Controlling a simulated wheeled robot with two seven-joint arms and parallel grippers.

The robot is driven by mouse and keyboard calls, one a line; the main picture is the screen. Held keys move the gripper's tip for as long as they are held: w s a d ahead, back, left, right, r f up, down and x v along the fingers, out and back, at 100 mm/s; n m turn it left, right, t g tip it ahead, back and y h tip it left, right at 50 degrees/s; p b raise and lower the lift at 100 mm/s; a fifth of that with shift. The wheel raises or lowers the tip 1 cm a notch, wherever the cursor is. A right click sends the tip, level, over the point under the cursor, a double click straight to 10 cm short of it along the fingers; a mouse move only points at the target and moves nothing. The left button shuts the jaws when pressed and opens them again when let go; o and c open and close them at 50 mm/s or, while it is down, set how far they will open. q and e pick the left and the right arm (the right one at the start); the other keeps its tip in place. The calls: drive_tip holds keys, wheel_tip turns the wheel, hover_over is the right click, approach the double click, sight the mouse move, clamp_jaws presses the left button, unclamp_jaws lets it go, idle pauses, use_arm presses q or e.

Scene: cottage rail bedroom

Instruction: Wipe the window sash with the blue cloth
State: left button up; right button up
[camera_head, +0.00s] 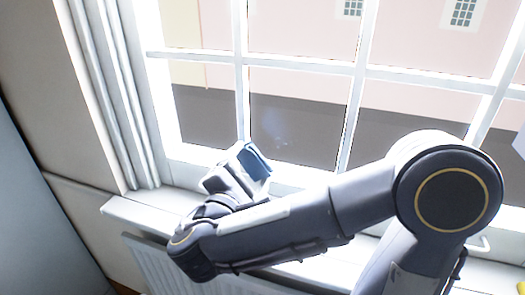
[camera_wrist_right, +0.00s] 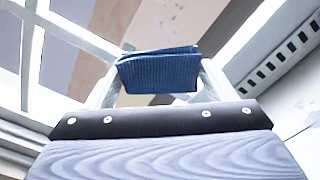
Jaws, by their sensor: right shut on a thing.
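The blue cloth (camera_head: 254,161) is a small folded pad held at the tip of my right gripper (camera_head: 240,163). In the right wrist view the blue cloth (camera_wrist_right: 158,71) sits between the two fingers of the right gripper (camera_wrist_right: 157,80), which is shut on it. The window sash (camera_head: 243,90) is white, with bars and several panes, and stands upright behind the gripper. The cloth is in front of the sash near its lower rail, beside a vertical bar. I cannot tell whether it touches. My left gripper is not in view.
A white sill (camera_head: 130,212) runs below the window, with a white radiator (camera_head: 160,265) under it. A white window frame (camera_head: 120,90) and a beige wall (camera_head: 40,60) are at the left. My right arm covers part of the sill and lower panes.

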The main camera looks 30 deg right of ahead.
sight(300, 148)
drive_tip(key=shift+x, duration=0.8)
drive_tip(key=shift+p+x, duration=0.6)
drive_tip(key=shift+x, duration=1.2)
drive_tip(key=shift+d, duration=0.2)
drive_tip(key=shift+x, duration=1)
drive_tip(key=shift+s+d+b, duration=0.3)
drive_tip(key=shift+s+d, duration=0.3)
drive_tip(key=shift+s, duration=0.15)
drive_tip(key=shift+s+d+b, duration=0.3)
drive_tip(key=shift+s+d, duration=0.3)
drive_tip(key=shift+s, duration=0.15)
drive_tip(key=shift+s+d+b, duration=0.35)
drive_tip(key=shift+s+d, duration=1.05)
drive_tip(key=shift+s, duration=0.1)
